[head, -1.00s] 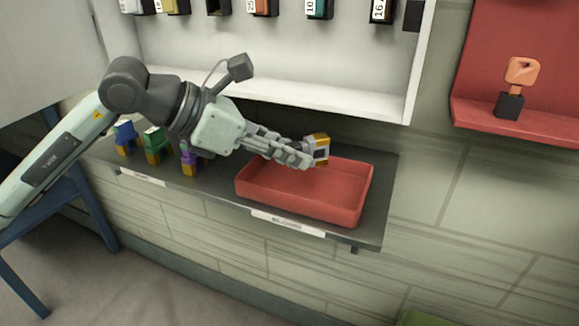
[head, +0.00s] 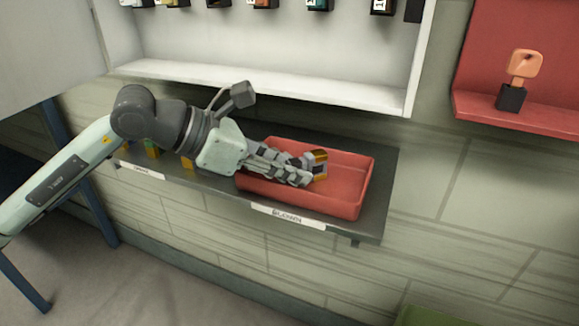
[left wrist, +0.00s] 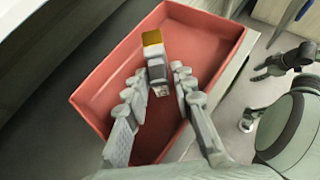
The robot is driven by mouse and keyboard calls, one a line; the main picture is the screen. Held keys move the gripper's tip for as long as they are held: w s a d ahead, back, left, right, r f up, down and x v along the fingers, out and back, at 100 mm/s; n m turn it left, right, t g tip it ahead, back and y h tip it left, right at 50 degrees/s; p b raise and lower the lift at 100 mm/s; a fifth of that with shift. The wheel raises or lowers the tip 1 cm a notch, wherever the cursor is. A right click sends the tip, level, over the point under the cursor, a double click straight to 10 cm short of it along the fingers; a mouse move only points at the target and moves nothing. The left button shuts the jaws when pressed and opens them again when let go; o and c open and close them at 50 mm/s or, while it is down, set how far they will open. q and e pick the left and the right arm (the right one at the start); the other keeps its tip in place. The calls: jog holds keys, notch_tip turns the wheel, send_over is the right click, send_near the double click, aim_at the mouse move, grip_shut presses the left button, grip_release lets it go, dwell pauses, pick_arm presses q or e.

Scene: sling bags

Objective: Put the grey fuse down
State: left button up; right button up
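Whether the fuse touches the tray floor is hard to tell.
The tray stands on a dark shelf (head: 381,195) with a label reading "BLOWN" (head: 288,216) on its front edge. Other coloured fuses are partly hidden behind my left arm. A white cabinet (head: 290,55) is above. An orange key-like piece (head: 523,66) stands on a red ledge at right.

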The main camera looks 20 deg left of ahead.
pick_arm(q)
jog(key=shift+o, duration=1)
jog(key=shift+r+p, duration=0.3)
jog(key=shift+p, duration=0.05)
jog(key=b+v, duration=0.3)
jog(key=v, duration=0.9)
jog(key=shift+b, duration=0.4)
pick_arm(e)
notch_tip(320, 180, up, 7)
jog(key=shift+s+d+h, duration=0.25)
jog(key=shift+h, duration=0.05)
pick_arm(q)
jog(key=shift+f, duration=0.1)
pick_arm(e)
jog(key=shift+f, duration=0.1)
